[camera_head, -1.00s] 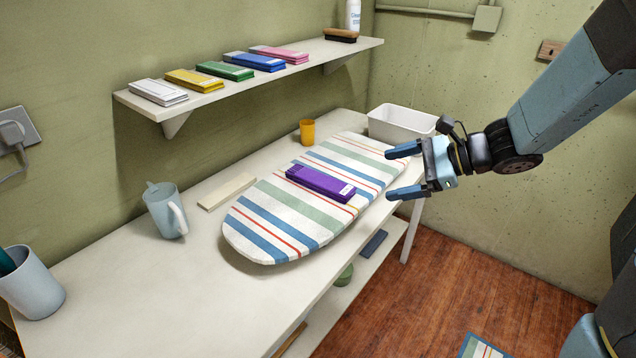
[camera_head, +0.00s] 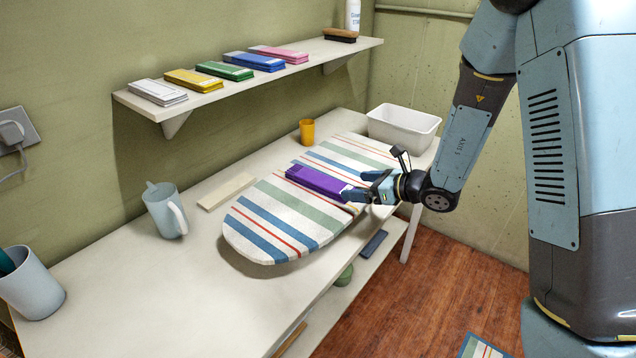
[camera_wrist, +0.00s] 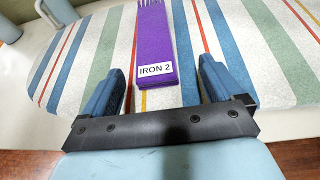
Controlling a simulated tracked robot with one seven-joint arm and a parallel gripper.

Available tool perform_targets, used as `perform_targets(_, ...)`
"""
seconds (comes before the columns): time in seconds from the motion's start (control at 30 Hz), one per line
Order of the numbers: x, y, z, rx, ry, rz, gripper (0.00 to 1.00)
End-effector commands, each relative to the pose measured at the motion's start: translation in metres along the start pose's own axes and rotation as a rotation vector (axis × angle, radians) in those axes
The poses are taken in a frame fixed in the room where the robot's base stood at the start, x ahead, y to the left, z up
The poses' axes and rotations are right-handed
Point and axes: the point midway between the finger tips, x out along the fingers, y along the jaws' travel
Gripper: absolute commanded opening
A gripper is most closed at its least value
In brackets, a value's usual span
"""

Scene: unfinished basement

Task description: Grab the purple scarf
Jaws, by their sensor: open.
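The purple scarf (camera_head: 317,181) lies folded flat on the striped ironing board (camera_head: 263,222). In the wrist view the scarf (camera_wrist: 155,40) has a fringed far end and a white label reading "IRON 2" at its near end. My gripper (camera_head: 352,184) is open at the scarf's near, right-hand end, low over the board. In the wrist view the two blue fingers of my gripper (camera_wrist: 160,80) stand apart, with the labelled end between them and a gap on each side. The scarf is not gripped. The left finger is nearer to it than the right.
A wall shelf (camera_head: 206,98) holds several folded coloured cloths.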

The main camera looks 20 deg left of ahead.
Motion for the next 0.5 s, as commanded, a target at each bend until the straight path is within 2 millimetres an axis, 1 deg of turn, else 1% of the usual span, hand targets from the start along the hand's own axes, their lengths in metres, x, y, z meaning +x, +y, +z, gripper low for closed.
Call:
perform_targets(0.03, 0.009, 0.001, 0.0, -0.002, 0.001, 0.004, 0.94)
perform_targets(0.13, 0.021, 0.001, 0.0, -0.001, 0.001, 0.002, 0.94)
perform_targets(0.2, 0.027, 0.001, 0.001, -0.002, 0.0, 0.003, 0.94)
perform_targets(0.37, 0.033, 0.001, 0.001, -0.002, 0.0, 0.001, 0.94)
perform_targets(0.5, 0.046, 0.005, 0.004, -0.003, 0.0, 0.005, 0.94)
